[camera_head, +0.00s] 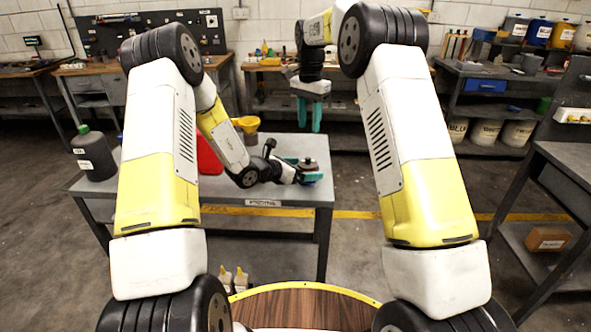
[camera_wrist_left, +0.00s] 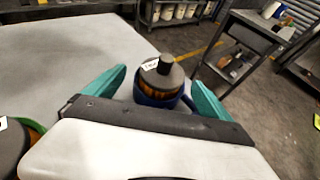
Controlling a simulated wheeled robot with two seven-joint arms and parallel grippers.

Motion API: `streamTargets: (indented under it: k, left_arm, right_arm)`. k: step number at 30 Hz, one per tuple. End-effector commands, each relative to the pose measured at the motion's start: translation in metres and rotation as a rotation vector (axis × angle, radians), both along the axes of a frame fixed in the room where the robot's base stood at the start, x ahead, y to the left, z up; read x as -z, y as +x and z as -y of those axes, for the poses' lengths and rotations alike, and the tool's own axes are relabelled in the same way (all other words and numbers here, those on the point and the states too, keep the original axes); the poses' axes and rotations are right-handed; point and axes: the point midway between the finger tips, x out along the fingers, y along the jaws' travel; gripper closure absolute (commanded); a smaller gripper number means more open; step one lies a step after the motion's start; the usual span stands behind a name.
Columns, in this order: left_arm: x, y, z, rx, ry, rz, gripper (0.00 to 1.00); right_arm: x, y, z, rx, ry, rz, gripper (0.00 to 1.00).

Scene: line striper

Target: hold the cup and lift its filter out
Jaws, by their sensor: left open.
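The blue cup (camera_wrist_left: 150,101) stands on the grey table (camera_head: 270,197) near its right end. Its filter (camera_wrist_left: 162,76), orange-brown sided with a dark grey top, knob and white label, sits in the cup. The filter's dark top also shows in the head view (camera_head: 308,164). My left gripper (camera_head: 306,170) is open, low over the table, with its teal fingers on either side of the cup; I cannot tell whether they touch it. My right gripper (camera_head: 309,115) hangs fingers down above and behind the table's right end, away from the cup; its finger gap is unclear.
A dark jug (camera_head: 94,155) stands at the table's left end. A red object (camera_head: 209,157) and a yellow container (camera_head: 248,125) stand behind my left forearm. A grey round object (camera_wrist_left: 12,145) is at the wrist view's lower left.

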Motion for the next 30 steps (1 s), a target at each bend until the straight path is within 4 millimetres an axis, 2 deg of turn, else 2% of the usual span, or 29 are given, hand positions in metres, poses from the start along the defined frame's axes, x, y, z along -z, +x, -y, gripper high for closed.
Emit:
streamTargets:
  k: [6, 15, 25, 26, 30]
  left_arm:
    - [0.0067, 0.0114, 0.0119, 0.001, 0.0, 0.0, 0.06]
    - [0.0073, 0.0126, 0.0126, 0.0, 0.001, 0.001, 0.08]
    - [0.0076, 0.0124, 0.0124, 0.0, 0.001, 0.0, 0.73]
    - [0.0076, 0.0123, 0.0123, 0.0, 0.001, 0.0, 0.73]
    - [0.0079, 0.0122, 0.0122, 0.0, 0.002, -0.001, 0.73]
  right_arm:
    - [0.0, 0.0, 0.0, 0.0, 0.0, 0.0, 0.64]
    - [0.0, 0.0, 0.0, 0.0, 0.0, 0.0, 0.64]
    - [0.0, 0.0, 0.0, 0.0, 0.0, 0.0, 0.64]
    - [0.0, 0.0, 0.0, 0.0, 0.0, 0.0, 0.6]
    - [0.0004, -0.0001, 0.0001, -0.043, 0.0, 0.0, 0.6]
